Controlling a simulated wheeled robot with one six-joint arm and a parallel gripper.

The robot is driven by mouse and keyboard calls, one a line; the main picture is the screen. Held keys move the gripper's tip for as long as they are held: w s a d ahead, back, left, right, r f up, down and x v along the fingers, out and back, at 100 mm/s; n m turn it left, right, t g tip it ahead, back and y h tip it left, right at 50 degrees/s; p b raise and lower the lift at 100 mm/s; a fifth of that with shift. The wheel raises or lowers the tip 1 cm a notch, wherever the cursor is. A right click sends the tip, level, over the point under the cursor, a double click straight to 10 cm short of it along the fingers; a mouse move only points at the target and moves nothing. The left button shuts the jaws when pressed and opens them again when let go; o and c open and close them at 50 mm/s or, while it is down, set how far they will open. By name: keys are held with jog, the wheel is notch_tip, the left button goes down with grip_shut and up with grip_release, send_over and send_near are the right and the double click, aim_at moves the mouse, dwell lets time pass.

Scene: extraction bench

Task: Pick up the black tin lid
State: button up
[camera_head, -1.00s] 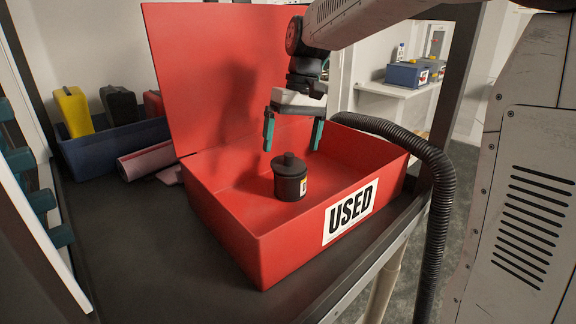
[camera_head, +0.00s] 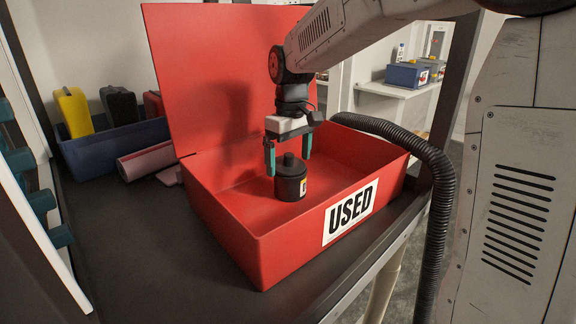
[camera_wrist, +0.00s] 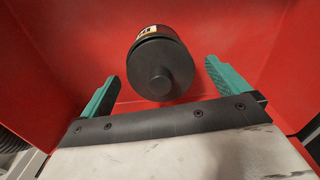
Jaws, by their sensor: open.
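The black tin lid (camera_head: 289,166), round with a raised knob, sits on a black tin (camera_head: 291,188) with a pale label. The tin stands upright inside the red box marked USED (camera_head: 262,250). My gripper (camera_head: 289,168) is open, with its teal fingers on either side of the lid in the head view. In the wrist view the lid (camera_wrist: 160,70) lies ahead of and between the two fingertips of my gripper (camera_wrist: 163,78), with clear gaps on both sides. Nothing is held.
The box's raised red lid (camera_head: 215,80) stands behind my gripper. A blue bin (camera_head: 115,145) holds yellow and black containers at the left. A pink roll (camera_head: 147,161) lies beside the box. The dark bench (camera_head: 150,250) is clear in front.

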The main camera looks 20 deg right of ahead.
jog(key=c, duration=1)
jog(key=shift+r, duration=0.15)
